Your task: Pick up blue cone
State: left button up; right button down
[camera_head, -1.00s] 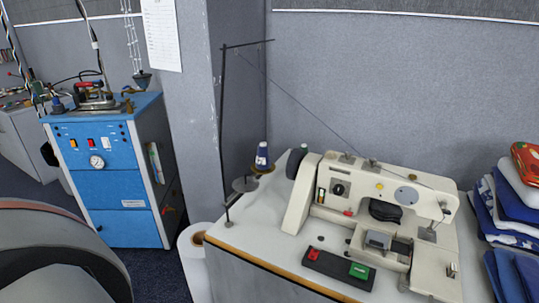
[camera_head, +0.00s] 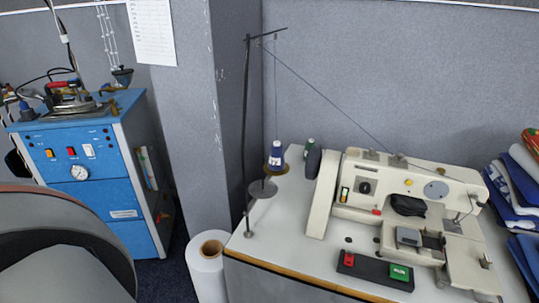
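A blue cone (camera_head: 277,155) of thread with a white band stands upright on a brownish round holder of the thread stand (camera_head: 246,140), at the left back of the sewing table. A thin thread runs from the top of the stand down to the sewing machine. Neither of my grippers shows in the head view.
The white sewing machine (camera_head: 408,200) stands right of the cone on the white table (camera_head: 285,240). A white roll (camera_head: 207,262) stands on the floor at the table's left. A grey chair (camera_head: 60,255) fills the lower left. Folded cloths (camera_head: 518,185) lie at right.

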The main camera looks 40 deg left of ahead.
aim_at(276, 161)
jog(key=j, duration=0.55)
jog(key=k+j, duration=0.15)
jog(key=j, duration=0.95)
